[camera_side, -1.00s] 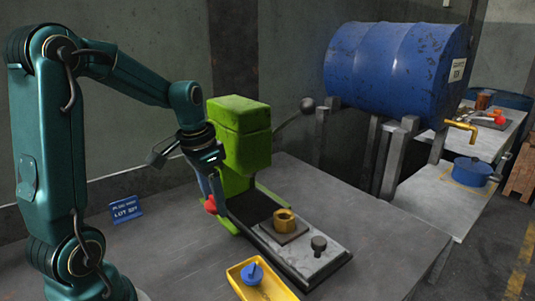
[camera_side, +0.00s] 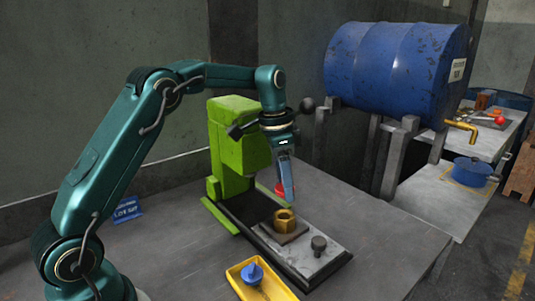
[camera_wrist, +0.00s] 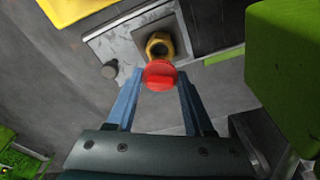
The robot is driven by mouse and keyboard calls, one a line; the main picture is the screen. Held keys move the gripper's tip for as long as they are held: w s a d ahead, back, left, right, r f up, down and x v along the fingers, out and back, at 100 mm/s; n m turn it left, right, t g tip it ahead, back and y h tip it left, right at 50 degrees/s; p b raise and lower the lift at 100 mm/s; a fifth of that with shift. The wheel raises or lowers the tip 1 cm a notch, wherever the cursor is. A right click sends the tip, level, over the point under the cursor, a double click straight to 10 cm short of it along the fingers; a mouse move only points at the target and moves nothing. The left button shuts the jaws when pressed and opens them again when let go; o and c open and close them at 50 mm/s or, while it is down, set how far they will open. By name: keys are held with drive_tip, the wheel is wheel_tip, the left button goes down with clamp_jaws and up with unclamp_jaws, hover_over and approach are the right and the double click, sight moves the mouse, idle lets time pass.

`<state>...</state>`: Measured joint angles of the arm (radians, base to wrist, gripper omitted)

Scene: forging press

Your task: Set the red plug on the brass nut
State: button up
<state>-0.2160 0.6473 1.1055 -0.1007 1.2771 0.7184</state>
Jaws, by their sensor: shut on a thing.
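The red plug (camera_wrist: 160,75) is held between the two blue fingers of my gripper (camera_wrist: 157,86) in the wrist view. In the side view the plug (camera_side: 279,188) shows partly behind the fingers of my gripper (camera_side: 285,194), above and slightly left of the nut. The brass nut (camera_side: 284,221) sits upright on a square plate on the press bed. The nut (camera_wrist: 157,42) shows its dark open hole just beyond the plug in the wrist view. The plug appears apart from the nut.
The green press (camera_side: 236,150) stands directly behind and left of my gripper. A grey knob (camera_side: 318,244) stands on the bed right of the nut. A yellow tray (camera_side: 283,292) with a blue plug-like piece (camera_side: 252,273) lies in front. The table right of the bed is clear.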

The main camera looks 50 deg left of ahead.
drive_tip(key=shift+f, duration=2)
drive_tip(key=shift+f, duration=0.65)
drive_tip(key=o, duration=0.8)
drive_tip(key=shift+o, duration=0.2)
drive_tip(key=shift+s+a+r, duration=0.1)
drive_tip(key=shift+s+r, duration=0.1)
drive_tip(key=shift+r, duration=1.55)
drive_tip(key=shift+s+a+r, duration=0.1)
drive_tip(key=shift+s+r, duration=0.1)
drive_tip(key=shift+r, duration=3)
